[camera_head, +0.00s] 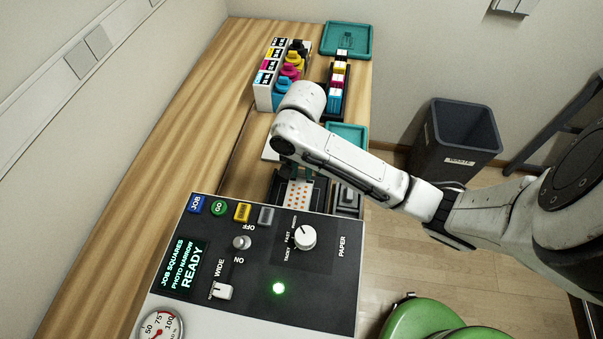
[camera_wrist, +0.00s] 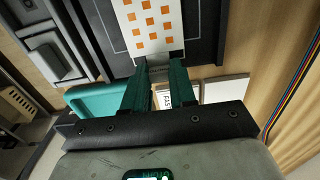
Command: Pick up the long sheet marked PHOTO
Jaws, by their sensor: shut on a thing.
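A white sheet with rows of orange squares (camera_head: 298,194) lies over the dark tray of the machine, below my gripper in the head view. It also shows at the top of the wrist view (camera_wrist: 150,22), its near end between my fingertips. My gripper (camera_wrist: 160,70), with teal fingers, is shut on that end of the sheet. In the head view my gripper (camera_head: 288,170) is partly hidden under my arm. I cannot read a PHOTO mark on the sheet. The display (camera_head: 183,268) reads JOB SQUARES, PHOTO NARROW, READY.
The control panel (camera_head: 315,262) has a lit green light. Ink bottles (camera_head: 290,66) and a rack of small cartridges (camera_head: 338,85) stand farther back, near a teal tray (camera_head: 347,38). White cards (camera_wrist: 226,90) lie near my gripper. A dark bin (camera_head: 464,135) and green stool (camera_head: 425,325) stand right.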

